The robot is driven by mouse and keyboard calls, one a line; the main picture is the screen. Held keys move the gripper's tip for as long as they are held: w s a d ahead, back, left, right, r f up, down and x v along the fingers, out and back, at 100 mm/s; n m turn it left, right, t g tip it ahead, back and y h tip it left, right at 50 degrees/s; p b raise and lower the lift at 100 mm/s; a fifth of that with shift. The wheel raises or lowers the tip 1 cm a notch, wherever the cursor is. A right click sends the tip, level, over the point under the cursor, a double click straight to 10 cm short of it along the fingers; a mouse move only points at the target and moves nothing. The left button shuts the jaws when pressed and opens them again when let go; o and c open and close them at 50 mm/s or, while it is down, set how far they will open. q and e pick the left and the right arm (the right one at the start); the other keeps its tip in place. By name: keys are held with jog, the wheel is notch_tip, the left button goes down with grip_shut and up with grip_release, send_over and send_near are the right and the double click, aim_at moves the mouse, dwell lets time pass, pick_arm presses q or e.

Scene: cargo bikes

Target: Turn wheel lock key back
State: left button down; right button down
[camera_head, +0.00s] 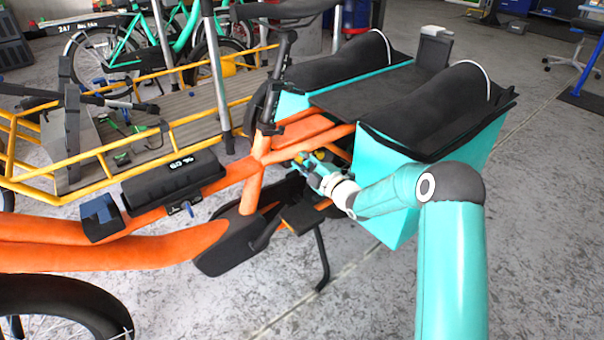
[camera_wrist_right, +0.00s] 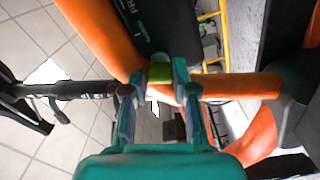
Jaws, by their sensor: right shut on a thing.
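The orange cargo bike (camera_head: 180,244) stands across the middle of the head view, with its frame and seat post beside the turquoise bags. My right gripper (camera_head: 306,161) reaches in from the right, to the frame under the seat; it is small there and its fingertips are partly hidden. In the right wrist view my right gripper (camera_wrist_right: 159,90) has its two fingers on either side of a small yellow-green piece (camera_wrist_right: 160,73), which looks like the wheel lock key, and is shut on it. The key's turn angle cannot be told. My left gripper is not in view.
Turquoise bags with black covers (camera_head: 440,110) sit close around my right arm. A black battery (camera_head: 174,180) lies on the orange tube. A yellow-railed cargo bike (camera_head: 190,122) stands behind. Open grey floor (camera_head: 520,250) lies at the right.

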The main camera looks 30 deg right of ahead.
jog(key=shift+a+f+n+b, duration=0.2)
jog(key=shift+f+n+b, duration=0.3)
jog(key=shift+n, duration=0.4)
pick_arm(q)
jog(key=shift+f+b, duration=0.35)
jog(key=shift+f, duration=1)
pick_arm(e)
jog(key=shift+r+n, duration=0.15)
jog(key=shift+n, duration=0.85)
jog(key=c, duration=0.9)
grip_release()
jog(key=shift+r, duration=0.15)
jog(key=shift+d, duration=0.1)
jog(key=shift+s, duration=0.1)
jog(key=s, duration=0.8)
jog(key=s+d, duration=0.1)
jog(key=s, duration=0.2)
jog(key=shift+s, duration=0.4)
